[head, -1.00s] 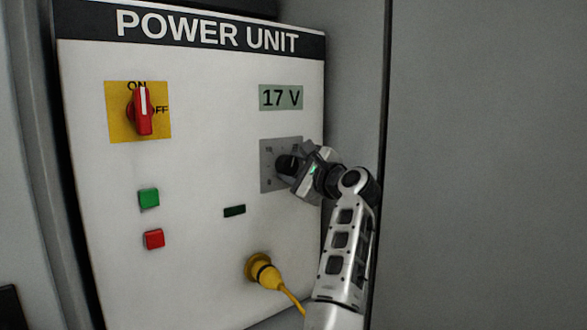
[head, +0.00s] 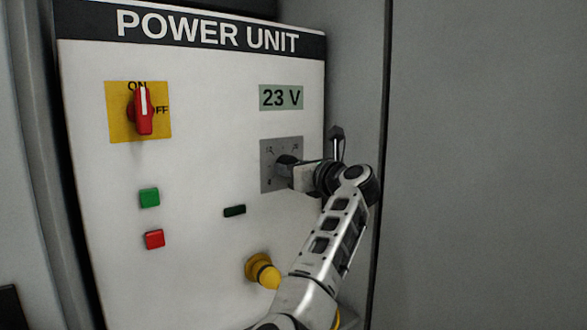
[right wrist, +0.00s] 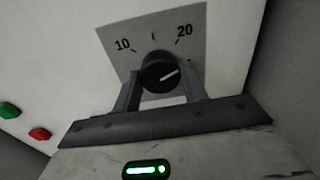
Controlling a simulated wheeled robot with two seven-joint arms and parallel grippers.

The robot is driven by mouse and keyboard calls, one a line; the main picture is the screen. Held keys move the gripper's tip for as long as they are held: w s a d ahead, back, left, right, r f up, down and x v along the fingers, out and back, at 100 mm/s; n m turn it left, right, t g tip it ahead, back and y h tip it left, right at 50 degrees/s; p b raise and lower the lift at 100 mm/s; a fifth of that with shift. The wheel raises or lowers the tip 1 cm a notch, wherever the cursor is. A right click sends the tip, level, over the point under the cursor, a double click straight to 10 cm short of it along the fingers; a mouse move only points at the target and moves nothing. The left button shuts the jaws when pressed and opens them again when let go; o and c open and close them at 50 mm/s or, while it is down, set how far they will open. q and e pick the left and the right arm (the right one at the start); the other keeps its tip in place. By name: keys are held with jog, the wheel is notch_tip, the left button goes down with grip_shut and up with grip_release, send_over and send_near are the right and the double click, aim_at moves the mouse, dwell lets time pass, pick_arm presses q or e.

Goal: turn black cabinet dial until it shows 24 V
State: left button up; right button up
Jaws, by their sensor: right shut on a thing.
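The black dial (right wrist: 158,74) sits on a grey scale plate (right wrist: 190,30) marked 10 and 20. Its white pointer line aims to the right and slightly up, past the 20 mark. In the head view the dial (head: 287,165) is partly covered by my right gripper (head: 291,168). The right wrist view shows that gripper (right wrist: 160,84) shut on the dial, one finger on each side. The display (head: 281,97) above the plate reads 23 V. My left gripper is in neither view.
The white POWER UNIT panel (head: 200,120) carries a red switch (head: 143,112) pointing to ON, a green button (head: 149,197), a red button (head: 155,239) and a yellow plug (head: 262,271) below the dial. A grey wall (head: 480,150) stands to the right.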

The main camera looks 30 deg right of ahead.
jog(key=shift+f+m, duration=0.1)
jog(key=shift+m, duration=0.7)
jog(key=o, duration=1)
jog(key=shift+s, duration=0.1)
pick_arm(q)
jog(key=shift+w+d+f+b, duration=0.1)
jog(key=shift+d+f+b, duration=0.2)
jog(key=shift+b, duration=0.55)
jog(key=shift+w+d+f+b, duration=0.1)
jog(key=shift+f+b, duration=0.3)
jog(key=shift+b, duration=0.45)
pick_arm(e)
jog(key=s, duration=1.5)
jog(key=shift+s+d+r, duration=0.2)
jog(key=shift+s+d, duration=0.2)
jog(key=shift+d, duration=0.05)
